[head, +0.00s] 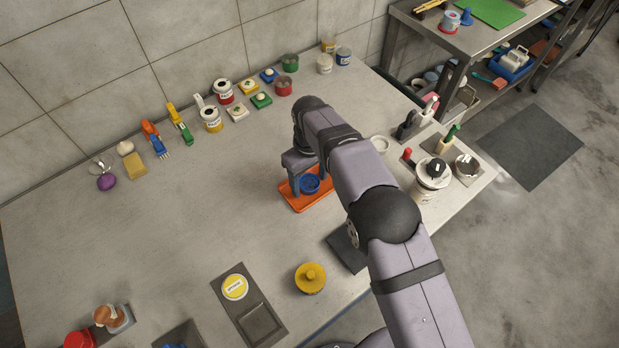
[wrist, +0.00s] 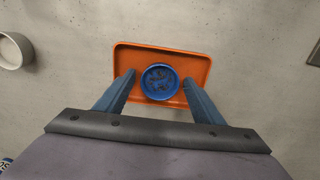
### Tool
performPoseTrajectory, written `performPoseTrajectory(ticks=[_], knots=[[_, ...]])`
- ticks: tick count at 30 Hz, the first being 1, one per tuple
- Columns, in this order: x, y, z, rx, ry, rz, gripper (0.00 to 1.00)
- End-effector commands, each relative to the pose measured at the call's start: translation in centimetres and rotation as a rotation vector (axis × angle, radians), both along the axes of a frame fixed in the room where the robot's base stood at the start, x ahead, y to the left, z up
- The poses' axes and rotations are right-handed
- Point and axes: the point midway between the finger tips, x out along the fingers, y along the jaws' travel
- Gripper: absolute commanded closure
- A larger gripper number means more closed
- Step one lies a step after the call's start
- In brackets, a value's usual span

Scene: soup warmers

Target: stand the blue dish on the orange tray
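The orange tray (head: 298,203) lies flat on the table; in the wrist view its orange floor and rim (wrist: 202,63) show around the dish. The blue dish (head: 311,185) is round and upright, inside the tray's rim near its middle. It looks dark and speckled inside in the wrist view (wrist: 160,82). My gripper (head: 308,187) is low over the tray, fingers pointing down. In the wrist view my gripper (wrist: 159,77) is open, one finger on each side of the dish, with orange showing between each finger and the dish. Part of the tray is hidden behind my fingers and arm.
A white round bowl (head: 380,144) stands right of my arm, and white jars (head: 432,176) stand near the right edge. A yellow lidded pot (head: 310,278) is at the front. Several jars and tools line the wall. The table left of the tray (head: 190,200) is clear.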

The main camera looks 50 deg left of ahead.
Motion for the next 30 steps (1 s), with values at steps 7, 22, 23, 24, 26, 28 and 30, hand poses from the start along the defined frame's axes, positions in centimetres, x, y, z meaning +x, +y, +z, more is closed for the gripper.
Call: performPoseTrajectory(ticks=[7, 22, 23, 24, 26, 28, 30], knots=[[0.0, 0.0, 0.1, 0.0, 0.0, 0.0, 0.37], [0.0, 0.1, 4.7, 0.004, -0.001, 0.0, 0.37], [0.0, 0.1, 5.2, 0.005, -0.002, 0.0, 0.37], [0.1, 0.2, 6.0, 0.005, -0.002, 0.0, 0.37], [0.0, 0.1, 7.1, 0.004, -0.001, 0.0, 0.37], [0.1, 0.1, 8.4, 0.005, -0.002, 0.0, 0.37], [0.0, 0.1, 9.5, 0.004, -0.001, 0.0, 0.37]])
